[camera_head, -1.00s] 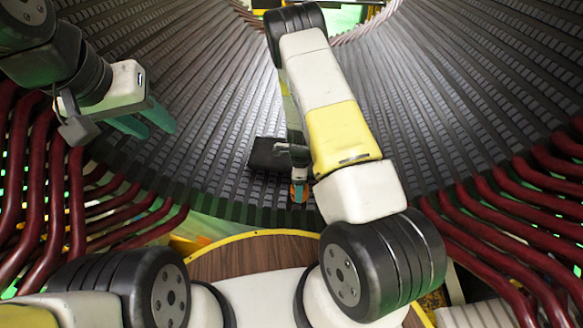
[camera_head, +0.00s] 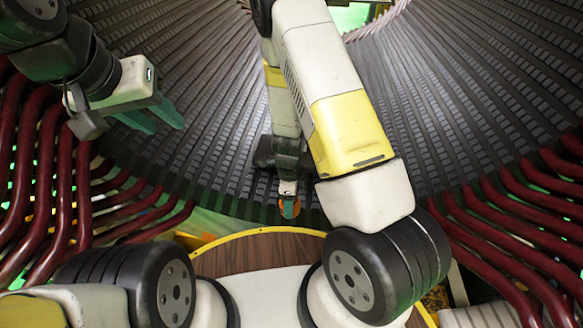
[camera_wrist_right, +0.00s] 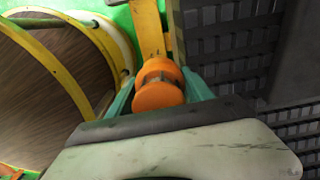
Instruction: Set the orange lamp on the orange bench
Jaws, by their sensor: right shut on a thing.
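The orange lamp (camera_wrist_right: 160,84) is a short rounded orange piece with a narrower brownish band. It sits between the teal fingers of my right gripper (camera_wrist_right: 160,88), which is shut on it. In the head view, my right gripper (camera_head: 289,206) shows small at the lower middle, with a bit of orange at its tip. An orange strip (camera_wrist_right: 149,28) lies just beyond the lamp in the right wrist view. It may be part of the orange bench, and I cannot tell whether the lamp touches it. My left gripper (camera_head: 152,113) is open and empty at the left.
The dark ribbed stator wall (camera_head: 210,110) curves around behind. Dark red pipes (camera_head: 60,190) line the left, and more pipes (camera_head: 510,230) line the right. A round wooden platform (camera_head: 250,256) with a yellow rim (camera_wrist_right: 75,55) is close to the right gripper.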

